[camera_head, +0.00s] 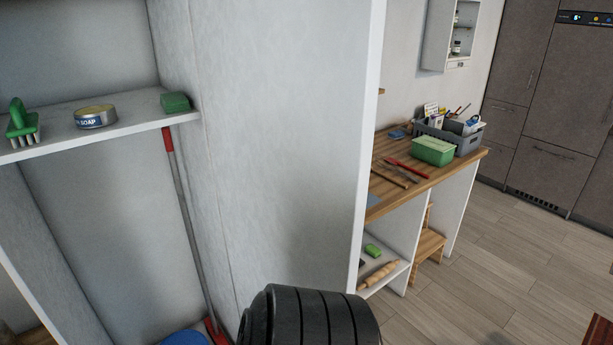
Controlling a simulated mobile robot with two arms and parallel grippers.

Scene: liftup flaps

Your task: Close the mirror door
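A small white wall cabinet (462,62) hangs at the top right, cut off by the upper edge of the picture. Its front is open and small bottles show on its shelves. A pale panel (436,38) stands out at its left side; it looks like the mirror door swung open, but I cannot make out a mirror face. The cabinet is far from me, beyond the workbench. Neither of my grippers is in view.
A tall white panel (290,130) stands close in front. Left of it, a shelf (60,141) holds a brush, soap tin and sponge. The wooden workbench (425,182) carries tools, a green box (432,151) and a grey crate (469,143). Floor (500,260) at right is mostly clear.

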